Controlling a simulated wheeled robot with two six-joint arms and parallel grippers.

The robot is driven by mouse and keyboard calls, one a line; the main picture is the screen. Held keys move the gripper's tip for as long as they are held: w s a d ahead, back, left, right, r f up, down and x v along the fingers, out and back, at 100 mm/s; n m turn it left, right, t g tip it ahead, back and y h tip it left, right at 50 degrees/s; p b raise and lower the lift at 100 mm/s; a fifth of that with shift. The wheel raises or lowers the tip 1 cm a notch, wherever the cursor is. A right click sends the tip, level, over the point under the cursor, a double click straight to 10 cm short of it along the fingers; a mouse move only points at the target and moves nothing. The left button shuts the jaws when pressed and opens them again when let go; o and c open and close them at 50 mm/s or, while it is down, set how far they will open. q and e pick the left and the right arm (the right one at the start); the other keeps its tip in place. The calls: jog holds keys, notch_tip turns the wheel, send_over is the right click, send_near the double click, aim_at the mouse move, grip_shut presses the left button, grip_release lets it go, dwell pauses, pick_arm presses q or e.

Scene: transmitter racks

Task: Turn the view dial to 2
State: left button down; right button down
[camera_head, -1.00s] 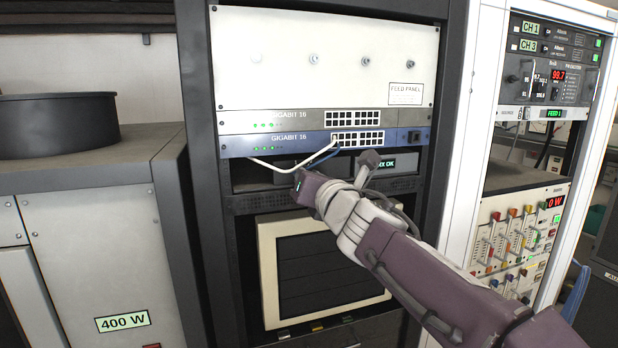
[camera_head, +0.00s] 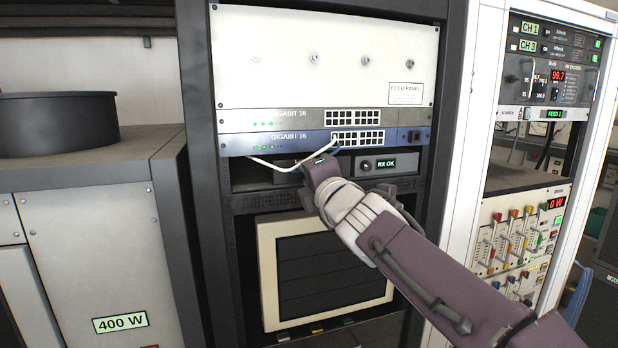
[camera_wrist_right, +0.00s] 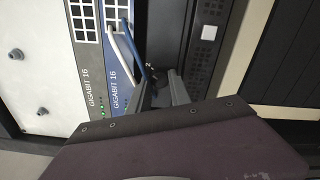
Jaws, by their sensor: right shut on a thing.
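My right gripper (camera_wrist_right: 162,78) reaches into the dark slot below the blue switch. Its two grey fingers are shut around a small dark knob, which I take to be the view dial (camera_wrist_right: 155,72); the fingers mostly cover it, and its markings cannot be read. In the head view my right wrist hides the fingertips and the dial. My left gripper is not in view.
A white cable (camera_head: 272,165) and a blue cable (camera_wrist_right: 134,45) hang from the blue switch (camera_head: 300,142), close by my right gripper. A receiver reading RX OK (camera_head: 388,164) sits to the right. A cream-framed monitor (camera_head: 268,290) is below.

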jog(key=shift+f+m, duration=0.2)
jog(key=shift+m, duration=0.7)
jog(key=c, duration=1.2)
grip_release()
jog(key=shift+r, duration=0.1)
jog(key=shift+r, duration=0.1)
